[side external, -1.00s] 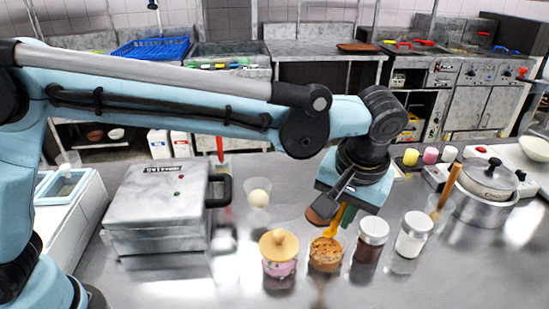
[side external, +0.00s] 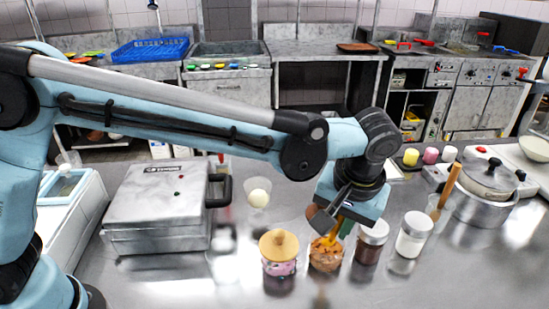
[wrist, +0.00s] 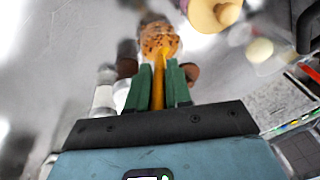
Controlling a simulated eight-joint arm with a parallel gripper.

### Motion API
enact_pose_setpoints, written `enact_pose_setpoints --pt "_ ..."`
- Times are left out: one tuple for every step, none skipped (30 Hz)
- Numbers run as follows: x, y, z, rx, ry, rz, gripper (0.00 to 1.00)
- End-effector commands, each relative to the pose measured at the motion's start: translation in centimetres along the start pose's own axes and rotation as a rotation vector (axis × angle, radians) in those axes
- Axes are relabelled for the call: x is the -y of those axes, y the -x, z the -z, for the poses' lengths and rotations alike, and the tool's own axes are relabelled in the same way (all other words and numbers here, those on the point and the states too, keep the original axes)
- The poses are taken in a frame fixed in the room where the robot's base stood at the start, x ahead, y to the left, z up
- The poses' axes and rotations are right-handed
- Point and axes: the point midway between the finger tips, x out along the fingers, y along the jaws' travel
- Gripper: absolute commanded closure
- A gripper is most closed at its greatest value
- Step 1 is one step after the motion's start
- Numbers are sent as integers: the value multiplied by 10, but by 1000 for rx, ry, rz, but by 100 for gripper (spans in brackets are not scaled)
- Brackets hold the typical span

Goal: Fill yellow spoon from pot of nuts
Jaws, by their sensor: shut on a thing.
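My gripper (wrist: 158,90) has green fingers and is shut on the yellow spoon (wrist: 158,80). The spoon also shows in the side view (side external: 333,234), pointing down below my gripper. The pot of nuts (side external: 325,261) is a clear pot with orange-brown contents, on the steel counter. It also shows in the wrist view (wrist: 158,40), straight ahead of the fingers. The spoon's lower end is at the nuts, and its tip is hidden, so I cannot tell how deep it sits or whether it holds nuts.
A pink jar with a wooden lid (side external: 279,268) stands just left of the pot. A grey press (side external: 160,205) is at left, and a cooking pot (side external: 485,195) at right. The front counter is clear.

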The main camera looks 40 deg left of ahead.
Motion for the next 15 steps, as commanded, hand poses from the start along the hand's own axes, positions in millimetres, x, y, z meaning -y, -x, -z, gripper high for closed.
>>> enact_pose_setpoints --pt "0 0 0 0 0 0 100" --pt "0 0 0 0 0 0 100" --pt "0 0 0 0 0 0 100" --pt "0 0 0 0 0 0 100" --pt "0 -1 0 0 0 0 100" --pt "0 -1 0 0 0 0 100" --pt "0 -1 0 0 0 0 100" --pt "0 -2 0 0 0 0 100" --pt "0 -2 0 0 0 0 100" --pt "0 -3 0 0 0 0 100" --pt "-1 -3 0 0 0 0 100" --pt "-1 -4 -1 0 0 0 100" --pt "-1 -4 -1 0 0 0 100" --pt "-1 -4 -1 0 0 0 100" --pt "-1 -5 -1 0 0 0 100"
